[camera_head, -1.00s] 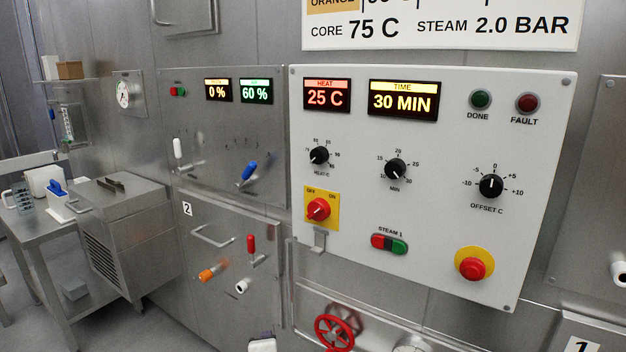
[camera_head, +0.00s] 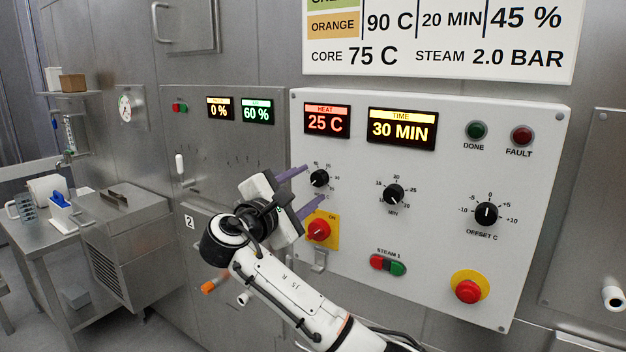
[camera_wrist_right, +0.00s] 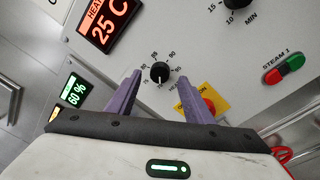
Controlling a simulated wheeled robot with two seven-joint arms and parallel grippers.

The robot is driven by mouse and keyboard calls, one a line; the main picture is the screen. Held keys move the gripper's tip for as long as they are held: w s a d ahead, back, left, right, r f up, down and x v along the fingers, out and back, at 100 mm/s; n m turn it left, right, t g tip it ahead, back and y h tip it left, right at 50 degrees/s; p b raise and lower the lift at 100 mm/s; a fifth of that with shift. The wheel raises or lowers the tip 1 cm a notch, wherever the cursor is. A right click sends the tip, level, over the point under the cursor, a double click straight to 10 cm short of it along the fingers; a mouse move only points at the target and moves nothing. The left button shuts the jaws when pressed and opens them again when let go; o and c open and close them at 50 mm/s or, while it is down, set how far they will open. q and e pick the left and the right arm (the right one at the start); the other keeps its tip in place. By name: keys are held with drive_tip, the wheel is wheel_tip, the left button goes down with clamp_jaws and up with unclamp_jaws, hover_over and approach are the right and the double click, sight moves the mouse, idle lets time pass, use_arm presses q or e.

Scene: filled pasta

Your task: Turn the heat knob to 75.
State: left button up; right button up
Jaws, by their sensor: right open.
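The heat knob (camera_head: 320,178) is a small black dial on the white control panel (camera_head: 450,150), below the heat display (camera_head: 326,121), which reads 25 C. My right gripper (camera_head: 307,187) is open in front of the panel, its two purple fingers pointing at the knob, one above and one below it. In the right wrist view the heat knob (camera_wrist_right: 160,72) shows beyond and between the fingertips (camera_wrist_right: 156,78). The fingers look apart from the knob; the exact distance is hard to tell. Part of the dial's scale is hidden by the fingers. My left gripper is not in view.
The red and yellow off/on switch (camera_head: 319,231) is just below the lower finger. The time knob (camera_head: 393,195), offset knob (camera_head: 486,214), steam buttons (camera_head: 388,265) and red stop button (camera_head: 468,291) are on the same panel. A steel panel (camera_head: 200,150) stands left.

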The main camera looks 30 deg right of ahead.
sight(317, 181)
drive_tip(key=shift+x, duration=1.65)
drive_tip(key=shift+c, duration=0.2)
drive_tip(key=c, duration=1)
drive_tip(key=shift+f, duration=0.1)
